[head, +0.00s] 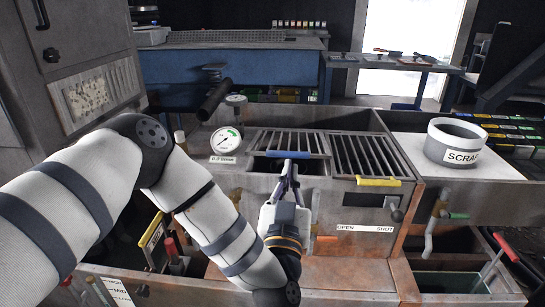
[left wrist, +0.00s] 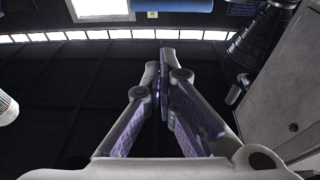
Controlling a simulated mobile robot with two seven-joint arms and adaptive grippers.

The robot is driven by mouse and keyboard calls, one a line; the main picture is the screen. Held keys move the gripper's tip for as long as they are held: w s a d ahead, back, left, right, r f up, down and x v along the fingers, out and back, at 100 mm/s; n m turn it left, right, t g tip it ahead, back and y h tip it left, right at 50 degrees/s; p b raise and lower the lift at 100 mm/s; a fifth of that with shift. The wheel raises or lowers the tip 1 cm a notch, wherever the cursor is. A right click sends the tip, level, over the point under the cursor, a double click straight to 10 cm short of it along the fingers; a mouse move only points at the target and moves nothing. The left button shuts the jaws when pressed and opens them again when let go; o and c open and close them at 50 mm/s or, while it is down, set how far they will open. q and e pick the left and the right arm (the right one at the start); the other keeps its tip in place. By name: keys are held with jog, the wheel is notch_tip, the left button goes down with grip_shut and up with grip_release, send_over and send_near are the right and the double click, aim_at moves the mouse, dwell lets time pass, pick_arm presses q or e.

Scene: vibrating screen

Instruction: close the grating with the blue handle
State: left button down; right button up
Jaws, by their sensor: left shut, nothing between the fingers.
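The grating with the blue handle (head: 288,139) is at the middle of the machine top in the head view. Its front edge looks raised, with a dark gap below it. The blue handle (head: 288,154) runs along that front edge. My left gripper (head: 291,164) points up just below and in front of the handle, its fingertips close to it; I cannot tell if they touch. The left wrist view shows its fingers (left wrist: 163,65) together and empty. A blue strip shows at that view's top edge; I cannot tell what it is. My right gripper is not in view.
A second grating with a yellow handle (head: 378,181) lies flat to the right. A gauge (head: 226,140) stands left of the gratings. A scrap bowl (head: 455,143) sits on a white surface at the right. An open/shut label (head: 365,228) is on the front panel.

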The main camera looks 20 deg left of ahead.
pick_arm(q)
jog(key=w+a+r+y, duration=0.1)
jog(key=w+a+r, duration=0.3)
jog(key=w, duration=0.5)
jog(key=shift+d+f+n+b, duration=0.15)
jog(key=shift+d+f+b, duration=0.1)
jog(key=shift+f, duration=0.55)
jog(key=shift+d+f+n+b, duration=0.15)
jog(key=shift+f+b, duration=0.1)
jog(key=shift+f, duration=0.55)
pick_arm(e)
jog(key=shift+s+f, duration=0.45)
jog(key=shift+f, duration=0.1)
